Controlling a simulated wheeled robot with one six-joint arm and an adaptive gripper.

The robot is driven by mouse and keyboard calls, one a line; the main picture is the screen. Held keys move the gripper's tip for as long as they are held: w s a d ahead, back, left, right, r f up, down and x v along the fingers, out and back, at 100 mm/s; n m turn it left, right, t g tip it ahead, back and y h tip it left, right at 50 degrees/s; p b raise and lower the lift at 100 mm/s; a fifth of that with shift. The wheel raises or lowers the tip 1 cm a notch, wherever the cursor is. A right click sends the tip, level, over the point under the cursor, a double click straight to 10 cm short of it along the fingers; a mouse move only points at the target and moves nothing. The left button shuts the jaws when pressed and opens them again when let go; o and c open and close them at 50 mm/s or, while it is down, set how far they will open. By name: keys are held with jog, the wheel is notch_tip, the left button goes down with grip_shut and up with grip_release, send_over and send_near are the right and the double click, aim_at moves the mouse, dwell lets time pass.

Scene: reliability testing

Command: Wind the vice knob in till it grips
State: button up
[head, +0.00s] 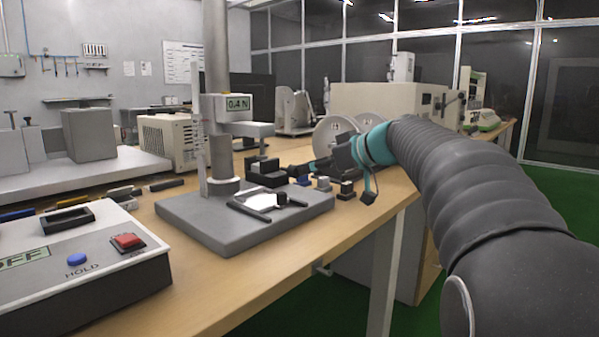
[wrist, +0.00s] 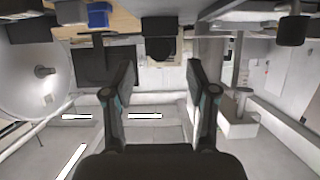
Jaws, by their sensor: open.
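A small dark vice (head: 266,174) stands on the grey base (head: 190,215) of the test stand, behind a bright plate with dark bars.
Small blocks (head: 347,190) lie on the table (head: 290,262) below my gripper. White reels (head: 335,135) stand behind it. A control box (head: 85,290) with red and blue buttons is at front left.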

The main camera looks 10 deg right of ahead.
aim_at(297, 172)
jog(key=shift+x, duration=2.7)
jog(key=shift+c, duration=0.2)
grip_shut()
